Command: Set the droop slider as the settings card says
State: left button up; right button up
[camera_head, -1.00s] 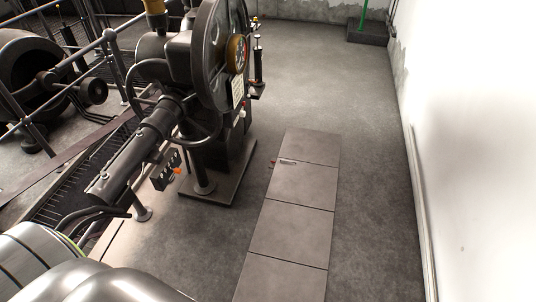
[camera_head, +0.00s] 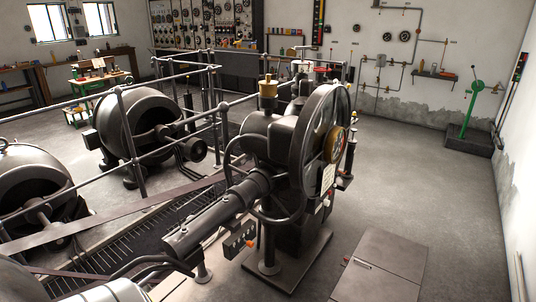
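A dark machine with a large flywheel (camera_head: 312,150) stands in the middle of the view. A small pale card or plate (camera_head: 328,178) is on its right side; its writing is too small to read, and I cannot tell whether it is the settings card. A round brass-coloured part (camera_head: 334,145) sits just above it. A small dark box with pale marks (camera_head: 236,240) and an orange piece stands low in front of the machine. I cannot make out the droop slider for certain. Neither of my grippers is in view.
Railings (camera_head: 160,138) and belt-linked round machines (camera_head: 150,125) fill the left. Floor plates (camera_head: 385,268) lie at the lower right. The floor right of the machine is clear. A green lever (camera_head: 470,110) stands on a dark block at the far right. A panel wall (camera_head: 200,30) is behind.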

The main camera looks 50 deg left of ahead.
aim_at(250, 243)
jog(key=u, duration=1.7)
